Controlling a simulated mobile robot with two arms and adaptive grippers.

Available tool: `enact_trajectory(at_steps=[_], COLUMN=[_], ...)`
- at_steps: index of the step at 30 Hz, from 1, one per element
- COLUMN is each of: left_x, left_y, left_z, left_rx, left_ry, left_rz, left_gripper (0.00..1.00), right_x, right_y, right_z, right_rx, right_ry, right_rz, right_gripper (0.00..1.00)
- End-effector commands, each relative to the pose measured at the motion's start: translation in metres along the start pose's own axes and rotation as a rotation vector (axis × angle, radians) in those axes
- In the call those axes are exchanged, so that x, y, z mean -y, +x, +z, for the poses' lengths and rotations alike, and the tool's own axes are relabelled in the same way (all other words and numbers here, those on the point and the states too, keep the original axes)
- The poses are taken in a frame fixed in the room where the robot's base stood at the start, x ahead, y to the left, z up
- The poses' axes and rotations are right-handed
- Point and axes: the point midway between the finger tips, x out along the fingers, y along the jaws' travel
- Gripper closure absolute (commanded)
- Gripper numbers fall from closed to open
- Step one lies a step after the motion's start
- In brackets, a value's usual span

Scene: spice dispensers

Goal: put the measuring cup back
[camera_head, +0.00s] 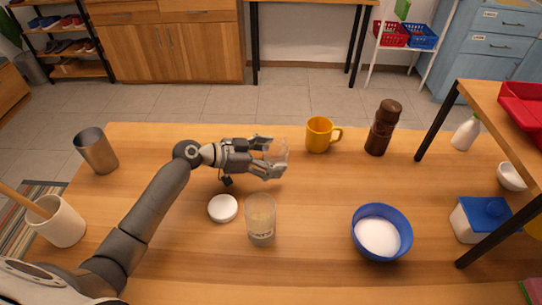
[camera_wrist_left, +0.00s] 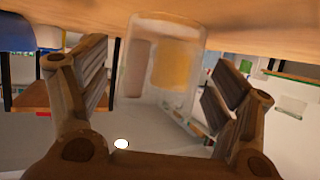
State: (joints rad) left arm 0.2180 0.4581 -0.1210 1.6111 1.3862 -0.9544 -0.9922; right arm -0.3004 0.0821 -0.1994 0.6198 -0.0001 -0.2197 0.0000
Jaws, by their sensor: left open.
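The measuring cup (camera_head: 279,151) is a clear, see-through cup that stands on the wooden table, left of the yellow mug. My left gripper (camera_head: 270,157) is open, with its fingers at either side of the cup. In the left wrist view the clear cup (camera_wrist_left: 163,65) shows between and beyond the two spread fingers (camera_wrist_left: 165,105), and the yellow mug shows through it. I cannot tell whether a finger touches the cup. My right gripper is not in view.
A yellow mug (camera_head: 319,135) and a brown grinder (camera_head: 381,128) stand to the right. A glass jar (camera_head: 261,219), a white lid (camera_head: 223,208) and a blue bowl of white grains (camera_head: 382,232) are nearer. A metal tumbler (camera_head: 96,151) stands left. The table's middle right is clear.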

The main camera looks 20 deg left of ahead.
Motion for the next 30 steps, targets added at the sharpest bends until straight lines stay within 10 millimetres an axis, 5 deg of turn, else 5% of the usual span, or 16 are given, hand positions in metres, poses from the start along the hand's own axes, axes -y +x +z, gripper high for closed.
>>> enact_trajectory(at_steps=[5, 18, 30], left_x=[0.001, 0.000, 0.000], left_y=[-0.014, -0.102, -0.121], left_z=[0.000, 0.000, -0.002], left_rx=[0.002, 0.003, 0.000], left_ry=[0.002, 0.001, 0.000], left_rz=[-0.002, 0.000, 0.000], left_gripper=[0.17, 0.17, 0.17], right_x=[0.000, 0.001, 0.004], right_y=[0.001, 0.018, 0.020], right_z=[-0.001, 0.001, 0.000], right_rx=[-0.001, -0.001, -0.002], right_ry=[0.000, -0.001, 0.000], right_rz=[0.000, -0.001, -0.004], right_gripper=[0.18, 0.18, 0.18])
